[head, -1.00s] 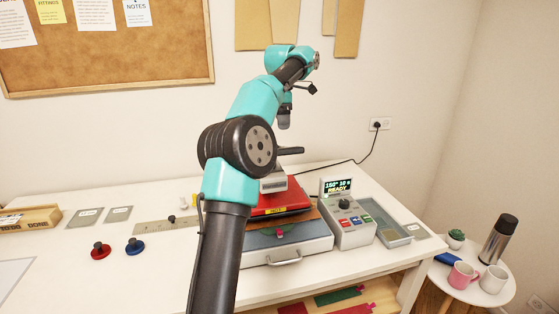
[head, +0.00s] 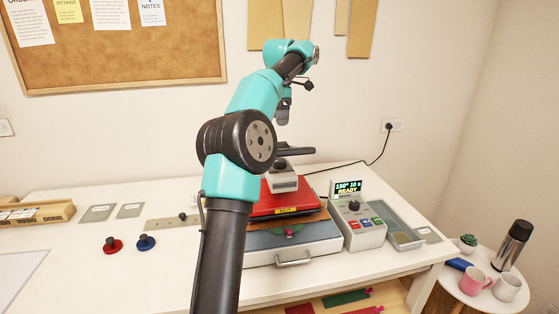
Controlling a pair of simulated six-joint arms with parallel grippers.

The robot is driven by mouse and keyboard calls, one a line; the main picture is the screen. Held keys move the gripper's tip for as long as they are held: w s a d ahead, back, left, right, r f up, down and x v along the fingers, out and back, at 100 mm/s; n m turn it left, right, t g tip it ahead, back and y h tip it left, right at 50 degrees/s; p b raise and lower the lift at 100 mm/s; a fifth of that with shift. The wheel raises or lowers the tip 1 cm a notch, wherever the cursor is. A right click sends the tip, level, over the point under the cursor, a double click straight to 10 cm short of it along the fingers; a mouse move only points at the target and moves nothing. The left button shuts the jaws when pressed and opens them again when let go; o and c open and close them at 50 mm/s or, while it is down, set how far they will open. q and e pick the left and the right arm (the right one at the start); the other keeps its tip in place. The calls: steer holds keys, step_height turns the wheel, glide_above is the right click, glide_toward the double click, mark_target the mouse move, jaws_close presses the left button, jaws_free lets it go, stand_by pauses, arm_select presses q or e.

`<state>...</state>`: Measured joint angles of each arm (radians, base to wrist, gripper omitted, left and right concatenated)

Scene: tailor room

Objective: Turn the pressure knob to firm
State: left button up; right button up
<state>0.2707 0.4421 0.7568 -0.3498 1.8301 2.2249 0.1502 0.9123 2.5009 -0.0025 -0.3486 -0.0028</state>
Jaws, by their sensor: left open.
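The heat press has a red upper plate (head: 288,199) over a grey base (head: 290,247), with a black handle (head: 297,151) above. A dark round knob (head: 281,164) sits on the pale block on top of the press, partly behind my arm. The grey control box (head: 364,234) beside it carries another black knob (head: 354,206), coloured buttons and a screen reading "150° 10 s READY". I cannot read any firmness marks. My left gripper (head: 282,118) is open and points down above the press, apart from the knobs. My right gripper is out of view.
A red-handled stamp (head: 112,246) and a blue one (head: 146,243) stand left of my arm, near a metal ruler (head: 168,223). A grey tray (head: 394,224) lies right of the control box. A side table holds mugs and a flask (head: 514,244).

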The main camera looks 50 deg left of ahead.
mark_target(279, 160)
arm_select(q)
step_height(279, 160, down, 16)
steer(key=shift+r, duration=0.25)
stand_by(0.4)
steer(key=c, duration=0.9)
